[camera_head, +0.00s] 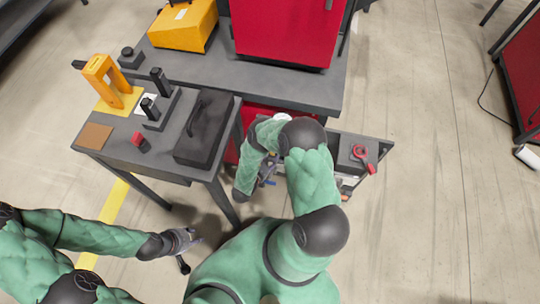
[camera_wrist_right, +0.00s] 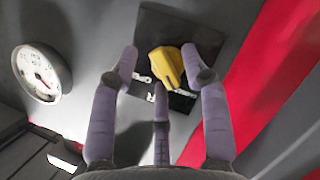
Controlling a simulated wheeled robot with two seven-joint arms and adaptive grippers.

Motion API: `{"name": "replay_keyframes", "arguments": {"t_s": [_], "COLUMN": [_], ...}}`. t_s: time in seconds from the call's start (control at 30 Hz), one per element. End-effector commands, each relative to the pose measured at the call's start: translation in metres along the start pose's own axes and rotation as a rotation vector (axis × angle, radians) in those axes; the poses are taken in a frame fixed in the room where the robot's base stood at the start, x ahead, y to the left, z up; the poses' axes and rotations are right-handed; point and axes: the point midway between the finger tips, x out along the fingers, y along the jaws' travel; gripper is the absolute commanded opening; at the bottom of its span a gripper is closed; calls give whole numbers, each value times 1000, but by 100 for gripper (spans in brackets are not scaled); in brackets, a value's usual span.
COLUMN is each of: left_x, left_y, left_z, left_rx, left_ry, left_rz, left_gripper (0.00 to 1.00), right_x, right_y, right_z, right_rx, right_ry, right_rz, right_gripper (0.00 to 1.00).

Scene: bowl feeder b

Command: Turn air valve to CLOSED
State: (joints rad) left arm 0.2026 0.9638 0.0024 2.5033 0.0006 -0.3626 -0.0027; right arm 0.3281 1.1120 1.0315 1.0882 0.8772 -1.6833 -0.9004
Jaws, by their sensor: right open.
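The air valve is a yellow knob (camera_wrist_right: 167,66) on a dark square plate (camera_wrist_right: 158,22), with white markings beside it that I cannot read in full. My right gripper (camera_wrist_right: 159,74) is open in the right wrist view. Two fingers stand left and right of the knob, and a third is below it. Whether any finger touches the knob is unclear. In the head view my right arm hides the valve and most of the right hand. My left gripper (camera_head: 187,242) hangs low and away from the table; its finger opening is too small to judge.
A round white gauge (camera_wrist_right: 42,73) is left of the valve, and a red strip (camera_wrist_right: 247,75) runs to its right. A grey table (camera_head: 150,160) holds a black case (camera_head: 204,130) and yellow fixture (camera_head: 108,82). A red cabinet (camera_head: 285,30) stands behind. The right floor is mostly clear.

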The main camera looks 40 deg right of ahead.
Motion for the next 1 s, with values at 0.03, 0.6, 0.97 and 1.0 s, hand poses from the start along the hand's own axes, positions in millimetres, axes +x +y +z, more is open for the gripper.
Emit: {"name": "replay_keyframes", "arguments": {"t_s": [0.03, 0.6, 0.97, 1.0], "left_x": [0, 0, 0, 0], "left_y": [0, 0, 0, 0], "left_z": [0, 0, 0, 0], "left_rx": [0, 0, 0, 0], "left_ry": [0, 0, 0, 0], "left_rz": [0, 0, 0, 0], "left_gripper": [40, 40, 40, 40], "right_x": [0, -18, -26, -26], "right_y": [1, 50, 70, 71], "right_z": [-1, -46, -63, -63], "right_rx": [0, 1, -1, -1], "right_ry": [1, 2, 0, -1], "right_rz": [0, 0, 0, 0], "right_gripper": [46, 46, 46, 46]}}
